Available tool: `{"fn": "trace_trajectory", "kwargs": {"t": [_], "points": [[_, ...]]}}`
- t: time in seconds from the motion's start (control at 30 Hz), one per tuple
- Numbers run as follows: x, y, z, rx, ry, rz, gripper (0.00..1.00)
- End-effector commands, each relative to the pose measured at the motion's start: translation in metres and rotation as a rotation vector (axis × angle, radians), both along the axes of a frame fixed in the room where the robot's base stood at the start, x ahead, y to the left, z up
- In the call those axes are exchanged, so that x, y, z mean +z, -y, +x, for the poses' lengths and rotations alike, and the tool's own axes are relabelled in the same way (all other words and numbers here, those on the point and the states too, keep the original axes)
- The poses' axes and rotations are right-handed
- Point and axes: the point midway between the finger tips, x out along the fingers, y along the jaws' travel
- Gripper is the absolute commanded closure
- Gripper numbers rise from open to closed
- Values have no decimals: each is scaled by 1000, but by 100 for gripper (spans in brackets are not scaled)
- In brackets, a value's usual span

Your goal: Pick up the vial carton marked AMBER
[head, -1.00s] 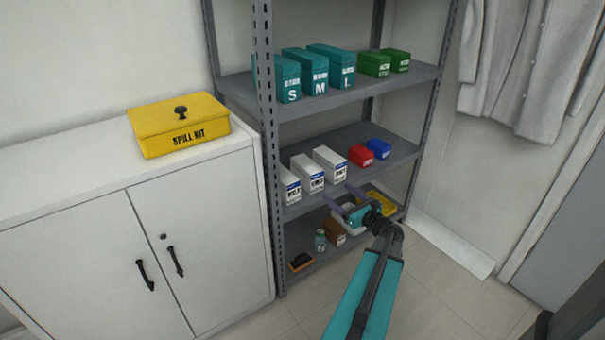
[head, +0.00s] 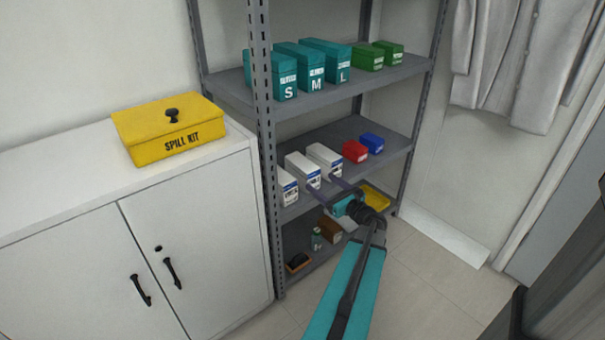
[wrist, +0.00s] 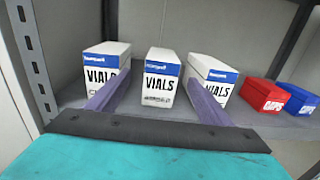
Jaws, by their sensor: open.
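Three white vial cartons with blue bands stand side by side on the middle shelf: the left carton (wrist: 100,68), the middle carton (wrist: 161,75) and the right carton (wrist: 211,78). They also show in the head view as left (head: 288,188), middle (head: 301,168) and right (head: 324,158). All read VIALS; the smaller print is too blurred to tell which says AMBER. My gripper (wrist: 156,80) is open and empty, its purple fingers pointing at the cartons. In the wrist view the middle carton lies between the fingers. The gripper also shows in the head view (head: 322,185), in front of the cartons.
A red caps box (wrist: 262,94) and a blue caps box (wrist: 298,98) stand right of the cartons. Teal boxes (head: 313,68) and green boxes (head: 368,56) fill the upper shelf (head: 400,72). A shelf post (head: 262,120) rises at the left, beside a white cabinet (head: 90,250).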

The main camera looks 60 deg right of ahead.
Motion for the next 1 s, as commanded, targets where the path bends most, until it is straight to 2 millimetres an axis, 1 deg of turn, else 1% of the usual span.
{"fn": "trace_trajectory", "kwargs": {"t": [0.17, 0.5, 0.6, 0.73, 1.0], "points": [[-1, 7, 15, 1, 1, 0, 27], [-1, 24, 59, 0, 0, -1, 27], [-1, 28, 69, -1, 0, 0, 27], [-1, 30, 76, -2, 0, 0, 27], [0, 30, 76, -3, 0, 0, 27]]}}
